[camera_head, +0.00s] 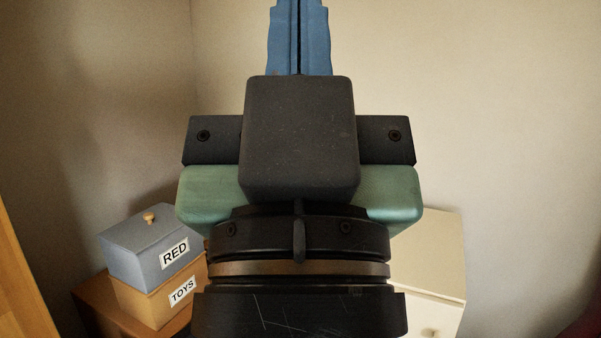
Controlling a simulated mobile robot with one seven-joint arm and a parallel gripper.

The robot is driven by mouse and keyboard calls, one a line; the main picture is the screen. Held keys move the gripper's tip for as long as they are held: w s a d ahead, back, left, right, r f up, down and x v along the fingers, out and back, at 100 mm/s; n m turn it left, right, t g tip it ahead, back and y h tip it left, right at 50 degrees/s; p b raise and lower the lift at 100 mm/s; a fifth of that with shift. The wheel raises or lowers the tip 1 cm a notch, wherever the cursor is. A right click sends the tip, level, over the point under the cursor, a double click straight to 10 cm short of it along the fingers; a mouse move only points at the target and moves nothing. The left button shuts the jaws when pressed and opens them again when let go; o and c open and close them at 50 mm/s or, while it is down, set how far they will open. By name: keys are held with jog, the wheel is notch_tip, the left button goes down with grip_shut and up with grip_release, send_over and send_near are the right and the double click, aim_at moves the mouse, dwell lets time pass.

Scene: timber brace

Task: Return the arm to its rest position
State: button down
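My gripper (299,20) stands upright in the middle of the head view, close to the camera. Its two blue fingers lie side by side with only a thin dark line between them, so it looks shut, and nothing shows between them. The very tips are cut off by the top edge. Below the fingers are my dark gripper body, a green part and my dark wrist rings. They hide the middle of the scene.
At the lower left a grey box labelled RED (150,250) sits on an orange-tan box labelled TOYS (155,303), on a wooden surface (100,305). A cream cabinet (435,270) stands at lower right, partly behind my wrist. Bare walls (500,120) lie behind.

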notch_tip(320, 180, up, 21)
jog(key=p, duration=1.9)
jog(key=shift+f, duration=0.1)
